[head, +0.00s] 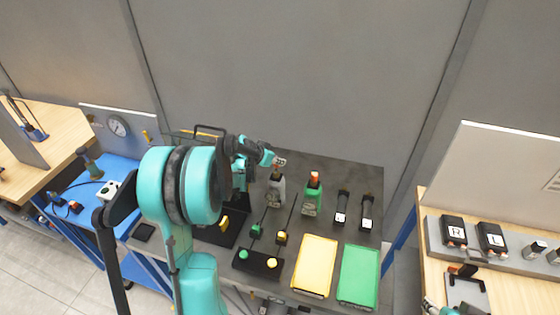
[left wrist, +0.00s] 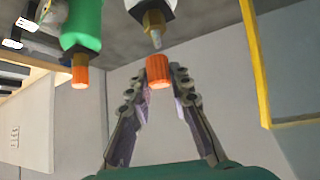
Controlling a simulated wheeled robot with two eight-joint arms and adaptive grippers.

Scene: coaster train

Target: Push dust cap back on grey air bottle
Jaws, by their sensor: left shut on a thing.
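The grey air bottle (head: 276,191) stands on the dark bench top, and its brass collar and bare pale nozzle (left wrist: 155,38) show in the left wrist view, which looks upside down. My left gripper (head: 279,162) is just above this bottle. In the left wrist view its fingertips (left wrist: 160,72) are shut on the orange dust cap (left wrist: 159,73). The cap is close to the nozzle tip and roughly in line with it; I cannot tell whether they touch. Teal parts at the bottom right of the head view seem to be my right arm; its jaws are unclear.
A green bottle (head: 312,195) with an orange cap (left wrist: 79,74) stands right of the grey one. Two black tools (head: 342,208) lie further right. Yellow (head: 315,265) and green (head: 358,275) trays lie in front. A yellow frame edge (left wrist: 257,65) shows in the left wrist view.

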